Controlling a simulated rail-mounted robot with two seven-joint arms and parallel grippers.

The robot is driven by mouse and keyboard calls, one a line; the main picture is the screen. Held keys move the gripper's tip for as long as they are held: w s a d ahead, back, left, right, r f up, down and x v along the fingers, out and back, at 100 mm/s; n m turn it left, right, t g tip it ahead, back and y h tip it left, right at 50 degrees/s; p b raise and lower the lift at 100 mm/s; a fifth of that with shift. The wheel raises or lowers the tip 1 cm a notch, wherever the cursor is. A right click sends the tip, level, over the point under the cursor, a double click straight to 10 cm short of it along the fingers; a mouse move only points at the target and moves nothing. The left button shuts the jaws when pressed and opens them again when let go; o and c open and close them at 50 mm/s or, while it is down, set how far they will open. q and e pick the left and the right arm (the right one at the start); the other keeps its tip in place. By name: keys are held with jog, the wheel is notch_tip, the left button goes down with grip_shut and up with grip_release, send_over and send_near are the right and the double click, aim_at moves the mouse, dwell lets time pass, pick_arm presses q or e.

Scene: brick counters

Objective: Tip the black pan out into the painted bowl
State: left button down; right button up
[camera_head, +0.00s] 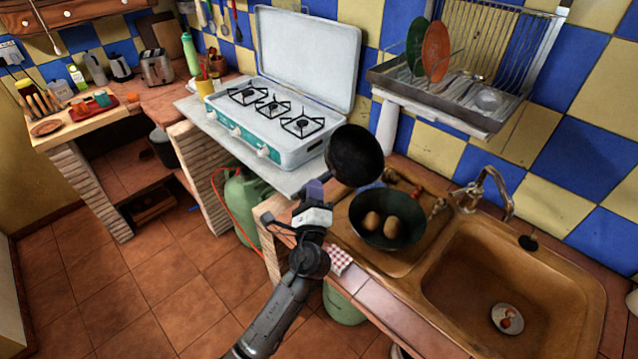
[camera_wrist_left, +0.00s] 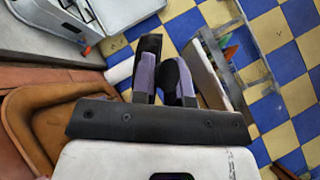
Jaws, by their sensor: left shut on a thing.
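The black pan (camera_head: 355,155) is steeply tilted above the counter, just behind and left of a dark round bowl (camera_head: 363,226). No contents show in the pan. My left gripper (camera_head: 317,192) is shut at the pan's near left side, where its handle would be; the grip itself is hard to make out. The left gripper's fingers (camera_wrist_left: 165,82) show close together in the left wrist view. The bowl stands on the counter by the sink with two brown rounded pieces (camera_head: 381,222) inside. Any painting on its outside is hard to see. My right gripper is out of view.
A sink (camera_head: 470,285) with a small plate (camera_head: 507,319) in it lies right of the bowl. A gas stove (camera_head: 275,115) stands back left. A dish rack (camera_head: 440,95) hangs above. A checked cloth (camera_head: 339,261) lies at the counter's front edge.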

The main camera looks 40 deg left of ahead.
pick_arm(q)
jog(key=a+f+n+g+p, duration=0.1)
jog(key=p, duration=0.1)
jog(key=f+n+g+h+p, duration=0.1)
jog(key=n+g+p, duration=0.1)
jog(key=p, duration=0.1)
jog(key=a+f+n+g+p, duration=0.1)
jog(key=n+p, duration=0.1)
jog(key=shift+w+a+h+p, duration=0.1)
jog(key=shift+a+h+p, duration=0.25)
jog(key=shift+h, duration=0.05)
jog(key=shift+a+f+n+g+h+p, duration=0.1)
jog(key=shift+f+n+g+h+p, duration=0.25)
jog(key=shift+n+p, duration=0.15)
dwell(0.3)
